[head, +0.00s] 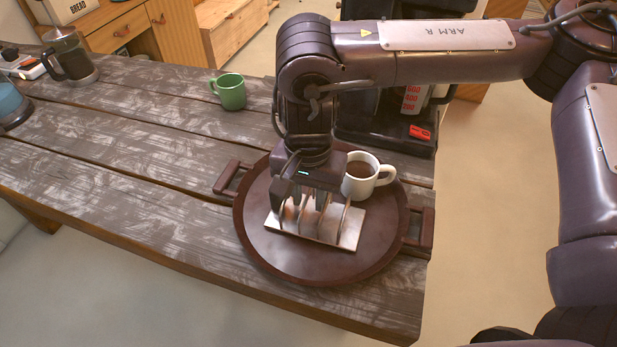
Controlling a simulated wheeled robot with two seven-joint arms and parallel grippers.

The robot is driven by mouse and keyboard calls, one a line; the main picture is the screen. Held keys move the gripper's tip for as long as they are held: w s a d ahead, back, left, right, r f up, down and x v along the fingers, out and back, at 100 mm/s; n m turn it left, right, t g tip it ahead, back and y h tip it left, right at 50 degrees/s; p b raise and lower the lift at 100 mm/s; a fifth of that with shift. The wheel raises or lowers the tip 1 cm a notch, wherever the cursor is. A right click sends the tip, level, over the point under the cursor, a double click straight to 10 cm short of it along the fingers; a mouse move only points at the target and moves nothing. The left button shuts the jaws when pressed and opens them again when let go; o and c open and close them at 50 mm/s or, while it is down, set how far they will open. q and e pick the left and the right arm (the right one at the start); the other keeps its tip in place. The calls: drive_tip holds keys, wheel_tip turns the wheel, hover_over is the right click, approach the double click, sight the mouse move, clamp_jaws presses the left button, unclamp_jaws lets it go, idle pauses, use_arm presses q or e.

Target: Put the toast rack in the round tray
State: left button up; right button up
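The toast rack (340,229), a pale metal base with several upright dividers, is over the round tray and appears to rest flat on its dark brown surface. The round tray (290,262) has two side handles and lies near the table's front right corner. My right gripper (307,203) points down at the rack from above, its fingers among the dividers. The fingers hide part of the rack, so I cannot tell whether they are closed on it. My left gripper is not in view.
A white mug of dark drink (359,181) stands at the tray's back, close beside the rack. A green mug (230,92) stands farther back on the wooden table (130,150). A coffee maker (425,140) stands behind the tray. The table's left middle is clear.

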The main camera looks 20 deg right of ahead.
sight(308, 193)
wheel_tip(308, 193, up, 12)
idle(0.4)
idle(0.4)
